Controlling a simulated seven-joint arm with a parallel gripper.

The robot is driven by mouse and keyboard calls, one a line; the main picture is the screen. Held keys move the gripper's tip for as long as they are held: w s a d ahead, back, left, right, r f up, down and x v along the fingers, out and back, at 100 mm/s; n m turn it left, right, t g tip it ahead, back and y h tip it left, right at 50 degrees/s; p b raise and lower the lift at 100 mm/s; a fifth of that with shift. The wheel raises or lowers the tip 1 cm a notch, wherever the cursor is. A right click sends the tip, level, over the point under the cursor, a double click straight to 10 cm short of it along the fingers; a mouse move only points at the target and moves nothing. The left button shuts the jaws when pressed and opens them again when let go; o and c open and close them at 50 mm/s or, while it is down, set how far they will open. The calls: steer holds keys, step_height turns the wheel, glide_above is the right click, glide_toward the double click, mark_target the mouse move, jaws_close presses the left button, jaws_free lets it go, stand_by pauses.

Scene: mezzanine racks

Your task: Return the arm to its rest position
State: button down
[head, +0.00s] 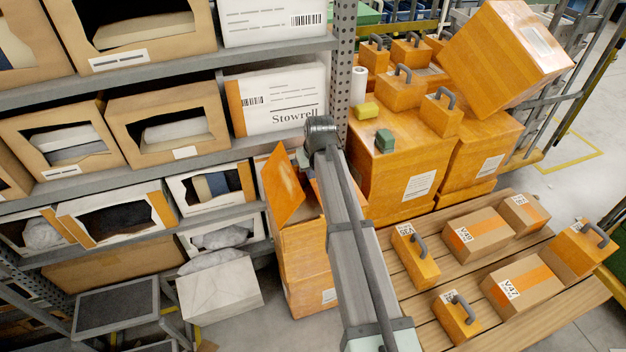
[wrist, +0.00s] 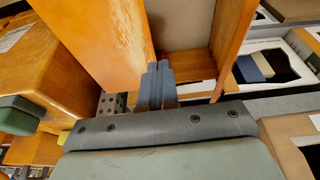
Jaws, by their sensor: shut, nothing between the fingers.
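My gripper (wrist: 156,85) shows in the wrist view with its two grey-blue fingers together and nothing between them. The fingertips point at an open orange box (wrist: 92,40), whose raised flap and inner walls fill the upper middle of that view. I cannot tell whether they touch it. In the head view my arm reaches up from the bottom middle to a joint by the rack post, and the gripper itself is hidden. The open box (head: 282,188) shows there just left of my arm, its flap up, on top of another orange box.
The rack (head: 180,68) with cartons and bins stands left. Large orange boxes (head: 395,165) stand right of my arm, with a green block (head: 385,140) and yellow block (head: 367,110) on top. A wooden pallet (head: 480,208) holds parcels and handled boxes. A grey step stool (head: 115,305) is lower left.

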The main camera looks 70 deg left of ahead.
steer(key=s+v, duration=0.1)
steer(key=v, duration=0.6)
steer(key=shift+s, duration=0.3)
